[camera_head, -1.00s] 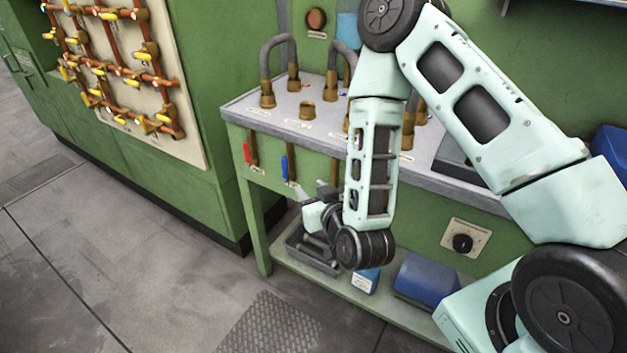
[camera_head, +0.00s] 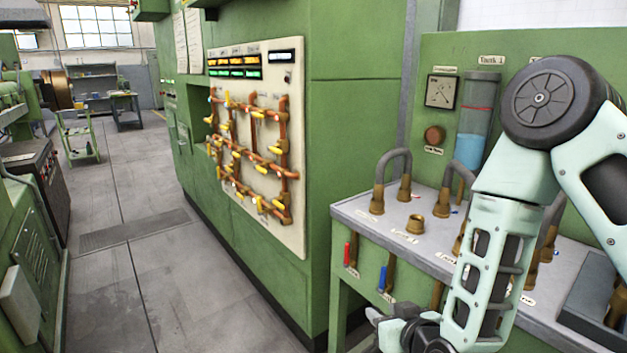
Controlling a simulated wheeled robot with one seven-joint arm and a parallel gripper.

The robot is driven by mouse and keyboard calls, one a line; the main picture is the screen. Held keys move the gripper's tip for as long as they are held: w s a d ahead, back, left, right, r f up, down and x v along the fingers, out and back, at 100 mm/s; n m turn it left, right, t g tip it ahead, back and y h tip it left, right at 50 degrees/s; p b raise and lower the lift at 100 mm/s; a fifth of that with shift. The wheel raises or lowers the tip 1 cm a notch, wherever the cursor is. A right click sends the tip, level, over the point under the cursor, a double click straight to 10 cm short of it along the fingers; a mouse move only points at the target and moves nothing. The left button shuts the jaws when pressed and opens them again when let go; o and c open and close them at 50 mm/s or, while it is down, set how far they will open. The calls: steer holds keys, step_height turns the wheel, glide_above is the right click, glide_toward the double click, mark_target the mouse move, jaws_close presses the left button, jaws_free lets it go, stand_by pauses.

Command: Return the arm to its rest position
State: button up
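My arm (camera_head: 490,265) is pale mint with dark joints and hangs bent at the right of the head view, in front of the workbench. My gripper (camera_head: 376,322) shows at the bottom edge, partly cut off, in front of the bench near the blue-handled valve. Its fingers are too small and too hidden to tell whether they are open or shut. Nothing is visibly held in it.
The workbench (camera_head: 345,212) carries hoses, brass fittings, a red lever (camera_head: 347,255) and a blue lever (camera_head: 382,278). A green cabinet with a copper pipe panel (camera_head: 297,150) stands left of it. The grey floor aisle (camera_head: 120,200) is clear.

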steer(key=s+a+r+n+g+y, duration=0.1)
steer(key=s+a+r+n+g, duration=0.15)
steer(key=s+a+g, duration=0.2)
steer(key=s+d+r+n+g+h, duration=0.1)
steer(key=s+r+g, duration=0.3)
steer(key=s, duration=0.6)
steer(key=s+d+r+n+g+h, duration=0.2)
steer(key=s+r+g, duration=0.2)
steer(key=s+r, duration=0.3)
steer(key=s, duration=0.3)
steer(key=shift+s+h, duration=0.35)
steer(key=shift+h, duration=0.05)
